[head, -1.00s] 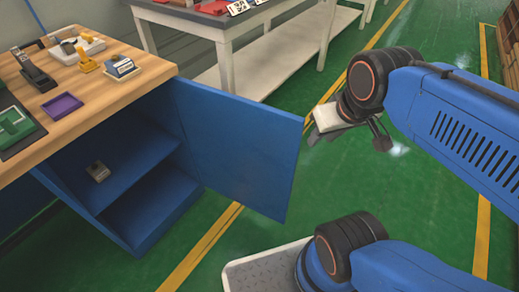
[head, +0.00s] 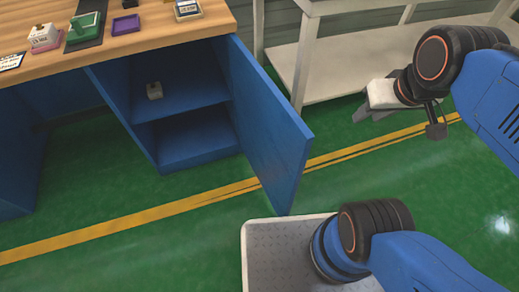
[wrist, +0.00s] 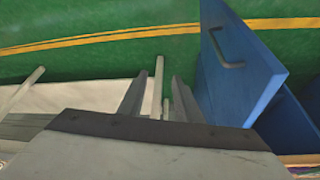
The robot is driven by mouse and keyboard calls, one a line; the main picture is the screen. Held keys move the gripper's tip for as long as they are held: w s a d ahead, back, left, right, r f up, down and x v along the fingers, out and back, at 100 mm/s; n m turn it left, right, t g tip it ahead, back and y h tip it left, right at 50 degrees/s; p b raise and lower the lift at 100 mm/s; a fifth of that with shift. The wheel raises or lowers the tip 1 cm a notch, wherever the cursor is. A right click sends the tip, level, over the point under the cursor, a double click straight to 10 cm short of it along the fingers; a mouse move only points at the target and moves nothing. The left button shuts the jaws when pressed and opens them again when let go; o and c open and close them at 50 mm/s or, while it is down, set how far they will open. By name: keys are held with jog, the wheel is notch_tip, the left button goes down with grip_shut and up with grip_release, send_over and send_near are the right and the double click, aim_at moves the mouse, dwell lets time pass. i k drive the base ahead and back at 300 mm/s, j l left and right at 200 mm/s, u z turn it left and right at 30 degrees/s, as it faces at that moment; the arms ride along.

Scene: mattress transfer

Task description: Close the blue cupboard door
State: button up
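The blue cupboard door (head: 268,130) stands wide open, swung out from the right side of the blue cupboard (head: 120,118) under the wooden worktop. In the wrist view the door (wrist: 238,85) shows at the right with its dark bar handle (wrist: 228,50) on the face toward the camera. My gripper (head: 372,110) is to the right of the door in the head view, apart from it. In the wrist view its two fingers (wrist: 160,95) are spread with a gap between them and hold nothing. The handle is hidden in the head view.
The wooden worktop (head: 150,42) carries stamps and a purple tray (head: 126,24). A pale table with a low shelf (head: 330,70) stands behind the door. Green floor (head: 400,180) is clear to the right.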

aim_at(275, 141)
jog(key=i+l+u, duration=0.1)
jog(key=l+u, duration=1.4)
jog(key=k+l+u, duration=0.15)
jog(key=l, duration=0.25)
jog(key=k+l+u, duration=0.2)
jog(key=l, duration=0.2)
jog(key=k+l+u, duration=0.15)
jog(key=l, duration=0.25)
jog(key=k+l+z, duration=0.1)
jog(key=k, duration=0.25)
jog(key=k+l+z, duration=0.15)
jog(key=k, duration=0.15)
